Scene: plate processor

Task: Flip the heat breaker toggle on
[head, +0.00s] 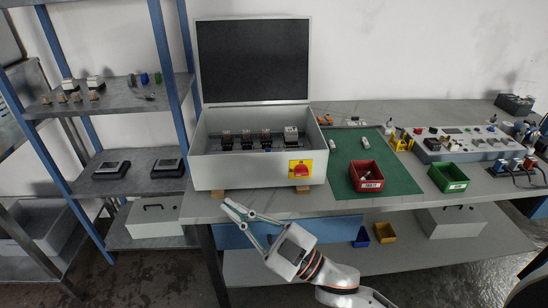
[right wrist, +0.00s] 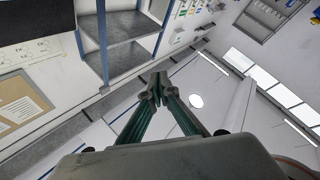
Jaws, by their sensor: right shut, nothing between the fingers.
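The open grey box (head: 215,172) stands on the workbench with its dark-faced lid raised. Several small breakers (head: 247,138) sit in a row inside it; which one is the heat breaker, and how its toggle is set, is too small to tell. A red rotary switch on a yellow plate (head: 301,169) is on the box's front at the right. My right gripper (head: 229,206) is in front of and below the box, near the bench's front edge, apart from the box. In the right wrist view its fingers (right wrist: 157,88) meet at the tips, shut and empty. My left gripper is not in view.
A green mat (head: 400,178) lies right of the box, with a red bin (head: 367,177) on it and a green bin (head: 447,178) beside it. A control panel (head: 470,143) stands further right. Blue-posted shelving (head: 160,90) is close on the left.

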